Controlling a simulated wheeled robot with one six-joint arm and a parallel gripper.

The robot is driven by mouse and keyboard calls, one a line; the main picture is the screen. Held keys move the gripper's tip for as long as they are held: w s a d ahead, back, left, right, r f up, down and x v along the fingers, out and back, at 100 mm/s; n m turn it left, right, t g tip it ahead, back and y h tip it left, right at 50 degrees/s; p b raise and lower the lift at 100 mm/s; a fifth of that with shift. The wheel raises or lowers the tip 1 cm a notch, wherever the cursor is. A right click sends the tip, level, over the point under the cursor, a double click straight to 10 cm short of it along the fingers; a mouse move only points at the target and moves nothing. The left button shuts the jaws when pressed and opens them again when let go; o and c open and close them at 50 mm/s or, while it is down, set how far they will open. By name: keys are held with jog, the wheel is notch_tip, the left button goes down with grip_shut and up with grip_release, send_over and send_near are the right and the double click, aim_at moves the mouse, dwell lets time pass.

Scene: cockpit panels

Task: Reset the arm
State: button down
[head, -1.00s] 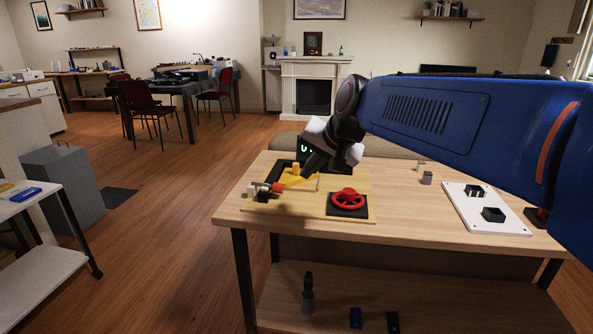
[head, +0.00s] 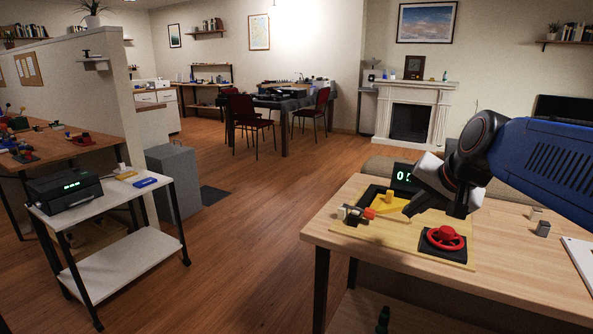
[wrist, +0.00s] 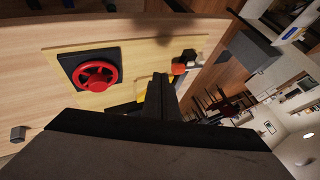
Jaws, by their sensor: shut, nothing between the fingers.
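My blue arm reaches in from the right in the head view, and my gripper (head: 457,210) hangs over the wooden table, near the panel board. In the wrist view my gripper (wrist: 159,88) shows as dark fingers close together, shut and empty. Below it lies the board (head: 455,254) with a red wheel (head: 443,238) on a black base. The red wheel also shows in the wrist view (wrist: 95,74). I cannot tell whether the gripper touches anything.
A display with green digits (head: 403,175) stands behind the board. Small grey blocks (head: 543,228) and a white plate (head: 582,262) lie to the right. A white cart (head: 122,262) with a black device (head: 64,194) stands at left. Open wooden floor (head: 240,250) lies between.

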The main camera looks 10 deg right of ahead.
jog(key=s+a+f+n+g+h, duration=0.1)
jog(key=s+a+f+n+g, duration=0.2)
jog(key=s+f+n, duration=0.4)
jog(key=s+a+f, duration=0.1)
jog(key=s+f, duration=0.8)
jog(key=s, duration=0.1)
jog(key=shift+a+n, duration=0.15)
jog(key=shift+n, duration=0.25)
